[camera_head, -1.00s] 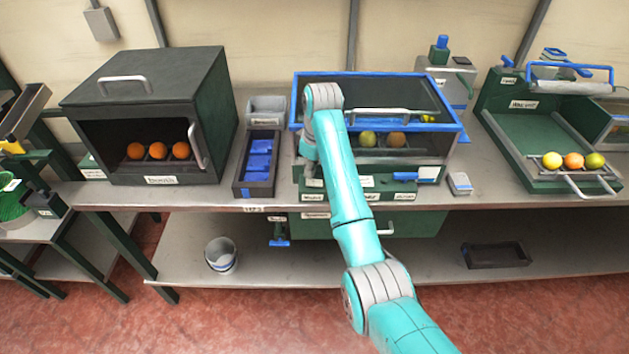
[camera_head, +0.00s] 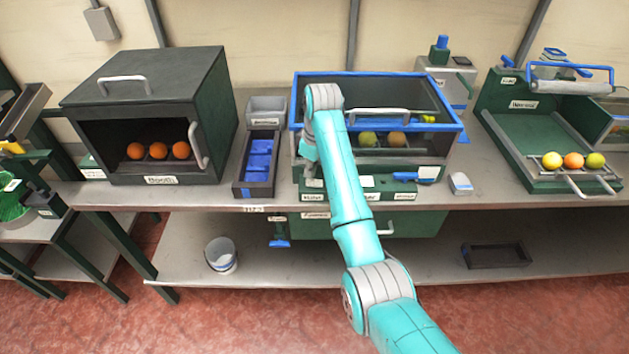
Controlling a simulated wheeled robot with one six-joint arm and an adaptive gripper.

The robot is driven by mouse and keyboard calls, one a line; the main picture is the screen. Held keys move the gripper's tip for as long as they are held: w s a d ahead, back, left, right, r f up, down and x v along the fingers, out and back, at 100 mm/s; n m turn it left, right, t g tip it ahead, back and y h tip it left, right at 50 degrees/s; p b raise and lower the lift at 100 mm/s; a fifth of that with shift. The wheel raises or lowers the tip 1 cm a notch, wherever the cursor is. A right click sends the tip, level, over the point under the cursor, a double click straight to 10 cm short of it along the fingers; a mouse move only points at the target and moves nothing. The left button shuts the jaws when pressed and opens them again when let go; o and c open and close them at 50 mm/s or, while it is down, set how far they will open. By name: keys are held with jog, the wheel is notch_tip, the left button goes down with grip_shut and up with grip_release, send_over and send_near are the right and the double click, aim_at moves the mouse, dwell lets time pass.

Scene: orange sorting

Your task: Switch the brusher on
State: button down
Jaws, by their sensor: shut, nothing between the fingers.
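The blue-framed machine (camera_head: 462,136) with a clear lid and a green front strip stands mid-bench; I take it to be the brusher, but its labels are too small to read surely. A few round fruits lie inside. A blue-and-white switch-like part (camera_head: 428,173) is at the right of its front strip. My gripper (camera_head: 313,182) points down at the left end of the strip, close to the panel. It is shut and looks empty. My arm covers part of the machine's left front, and I cannot tell whether the fingertips touch it.
A dark booth (camera_head: 162,180) with oranges stands at left, with a blue-slotted tray (camera_head: 270,192) beside it. A small grey-white block (camera_head: 460,184) lies right of the machine. A green tray (camera_head: 530,135) holds fruits at right. Below are a bucket (camera_head: 221,255) and dark tray (camera_head: 496,256).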

aim_at(310, 182)
jog(key=shift+f, duration=1.15)
dwell(0.6)
jog(key=shift+r, duration=3.55)
